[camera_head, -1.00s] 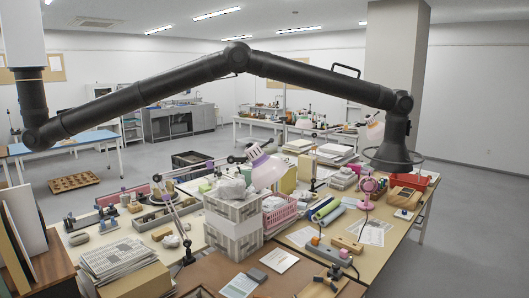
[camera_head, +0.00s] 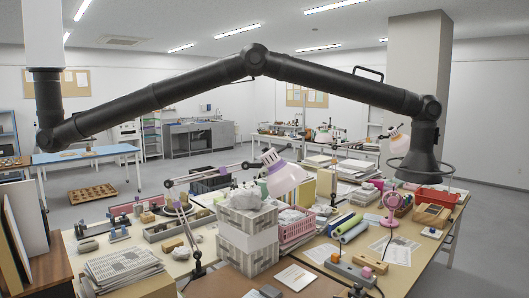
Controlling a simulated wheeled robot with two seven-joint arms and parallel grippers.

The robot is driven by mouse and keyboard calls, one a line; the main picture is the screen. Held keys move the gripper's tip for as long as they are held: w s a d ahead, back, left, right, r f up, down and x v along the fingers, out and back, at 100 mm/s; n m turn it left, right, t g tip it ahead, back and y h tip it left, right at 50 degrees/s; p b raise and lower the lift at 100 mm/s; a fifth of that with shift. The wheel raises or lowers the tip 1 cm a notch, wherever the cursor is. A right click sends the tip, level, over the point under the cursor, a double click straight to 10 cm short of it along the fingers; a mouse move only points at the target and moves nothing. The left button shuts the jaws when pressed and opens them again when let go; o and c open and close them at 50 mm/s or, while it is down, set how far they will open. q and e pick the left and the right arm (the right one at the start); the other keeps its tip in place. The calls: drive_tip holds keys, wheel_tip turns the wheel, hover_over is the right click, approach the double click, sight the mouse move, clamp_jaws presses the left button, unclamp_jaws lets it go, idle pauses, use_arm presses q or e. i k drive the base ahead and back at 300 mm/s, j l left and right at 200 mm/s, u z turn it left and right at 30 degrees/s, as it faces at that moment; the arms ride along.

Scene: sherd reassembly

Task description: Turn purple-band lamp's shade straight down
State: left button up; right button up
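The purple-band lamp stands on the worktable, with a pale pinkish-white shade (camera_head: 284,178) and a purple band around the neck of the shade. Neither of my grippers is in view.
A large black jointed duct arm (camera_head: 255,62) spans the view, its hood (camera_head: 424,162) hanging at the right. Stacked grey crates (camera_head: 247,238) and the pink basket (camera_head: 297,228) crowd the space below the shade. A pink fan (camera_head: 391,205) stands further right.

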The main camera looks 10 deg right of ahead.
sight(283, 176)
drive_tip(key=i+l+u, duration=0.2)
drive_tip(key=u, duration=0.25)
drive_tip(key=i+l+u, duration=0.1)
drive_tip(key=l+u, duration=0.4)
drive_tip(key=j, duration=0.1)
